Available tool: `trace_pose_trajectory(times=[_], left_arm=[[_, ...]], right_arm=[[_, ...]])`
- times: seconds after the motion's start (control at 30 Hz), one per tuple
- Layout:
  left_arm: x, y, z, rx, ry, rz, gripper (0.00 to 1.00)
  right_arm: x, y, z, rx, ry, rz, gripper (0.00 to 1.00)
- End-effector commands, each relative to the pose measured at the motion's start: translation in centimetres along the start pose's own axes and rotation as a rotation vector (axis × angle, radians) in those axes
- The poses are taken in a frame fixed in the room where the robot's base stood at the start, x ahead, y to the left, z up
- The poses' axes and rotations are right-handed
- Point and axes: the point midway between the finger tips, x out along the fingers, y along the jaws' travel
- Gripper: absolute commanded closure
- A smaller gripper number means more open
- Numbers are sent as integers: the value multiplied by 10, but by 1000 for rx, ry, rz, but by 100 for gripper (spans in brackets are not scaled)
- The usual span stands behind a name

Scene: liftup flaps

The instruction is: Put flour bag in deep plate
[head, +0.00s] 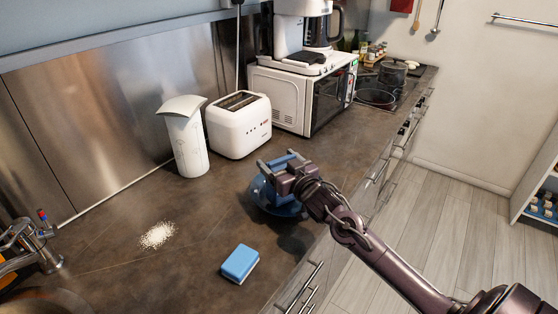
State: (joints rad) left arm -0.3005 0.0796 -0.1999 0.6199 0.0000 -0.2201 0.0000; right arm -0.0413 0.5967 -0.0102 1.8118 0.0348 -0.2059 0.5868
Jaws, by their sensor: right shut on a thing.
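My right gripper (279,172) is over the counter's front part, shut on a blue thing (291,158) that shows between and behind its fingers. The fingers hide most of this thing, so I cannot tell whether it is the flour bag. A round blue dish (266,196), which looks like the deep plate, shows right below the gripper. The gripper and wrist cover part of it, and I cannot tell whether the held thing touches it. A tall white object with a flared top (188,143) stands upright left of the toaster. My left gripper is not in view.
A blue sponge (240,263) and a pile of white powder (157,235) lie on the counter (110,262). A white toaster (238,127), a microwave (282,97) and a coffee maker (296,40) stand behind. A faucet (28,240) is at far left. Pots (391,76) stand at the far end.

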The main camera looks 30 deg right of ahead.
Motion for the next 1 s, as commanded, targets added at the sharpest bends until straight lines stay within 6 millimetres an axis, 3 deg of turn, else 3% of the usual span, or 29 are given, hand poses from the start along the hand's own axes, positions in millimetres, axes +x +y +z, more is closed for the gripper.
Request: trace_pose_trajectory(times=[0.07,0.1,0.23,0.47,0.67,1.0], left_arm=[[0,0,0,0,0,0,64],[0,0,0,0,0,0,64],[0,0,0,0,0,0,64],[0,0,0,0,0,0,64],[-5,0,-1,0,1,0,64],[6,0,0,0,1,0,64]], right_arm=[[0,0,-3,0,6,1,82],[0,0,0,0,0,0,18],[0,0,0,0,0,0,1],[0,0,-1,0,1,0,1],[-2,0,-13,0,-1,-1,1],[-65,0,-10,0,-3,-1,1]])
